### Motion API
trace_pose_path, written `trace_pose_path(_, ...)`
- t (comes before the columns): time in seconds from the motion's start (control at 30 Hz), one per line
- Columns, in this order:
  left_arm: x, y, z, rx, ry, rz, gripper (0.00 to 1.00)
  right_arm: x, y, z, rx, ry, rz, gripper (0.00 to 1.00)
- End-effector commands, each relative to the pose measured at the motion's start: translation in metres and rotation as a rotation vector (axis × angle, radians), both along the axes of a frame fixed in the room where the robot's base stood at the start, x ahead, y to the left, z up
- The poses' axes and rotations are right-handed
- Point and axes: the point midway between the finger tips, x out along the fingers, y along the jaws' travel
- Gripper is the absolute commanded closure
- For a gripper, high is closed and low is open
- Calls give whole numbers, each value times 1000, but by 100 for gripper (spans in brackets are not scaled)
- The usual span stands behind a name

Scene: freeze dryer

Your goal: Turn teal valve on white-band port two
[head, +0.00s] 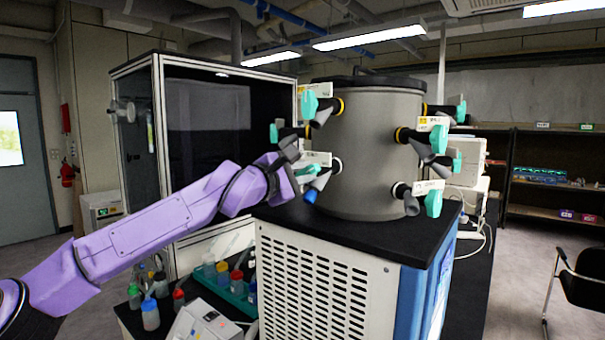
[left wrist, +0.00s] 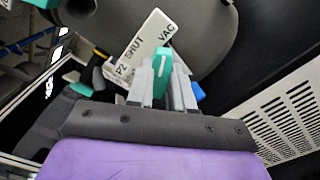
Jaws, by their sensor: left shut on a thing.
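The freeze dryer's grey drum (head: 370,150) carries several ports with teal valves. The lower left port has a white band (head: 337,165) and a teal valve handle (head: 308,171). In the left wrist view a white label (left wrist: 146,42) beside it reads P2, SHUT and VAC. My left gripper (left wrist: 162,82) is shut on that teal handle (left wrist: 160,74), one grey finger on each side. In the head view my left gripper (head: 296,163) is at the handle from the left, and its wrist partly hides the area. My right gripper is not in view.
A yellow-banded port with a teal valve (head: 309,104) sits just above. A blue-tipped part (head: 311,196) hangs below the held valve. A glass-fronted cabinet (head: 205,130) stands behind my left arm. Capped bottles (head: 150,314) stand lower left. More teal valves (head: 433,203) are on the right side.

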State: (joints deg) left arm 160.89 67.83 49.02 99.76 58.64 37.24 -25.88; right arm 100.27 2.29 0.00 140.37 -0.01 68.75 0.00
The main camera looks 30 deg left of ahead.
Motion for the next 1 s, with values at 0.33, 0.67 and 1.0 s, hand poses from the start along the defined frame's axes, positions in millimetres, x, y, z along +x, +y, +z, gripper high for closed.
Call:
trace_pose_path(0.33, 0, 0, 0, 2, 0, 0, 53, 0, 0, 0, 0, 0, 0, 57)
trace_pose_path(0.67, -43, 3, -5, -4, -6, -1, 53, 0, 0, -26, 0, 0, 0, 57)
trace_pose_path(1.0, -102, 7, -2, 1, -1, 0, 53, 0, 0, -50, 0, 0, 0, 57)
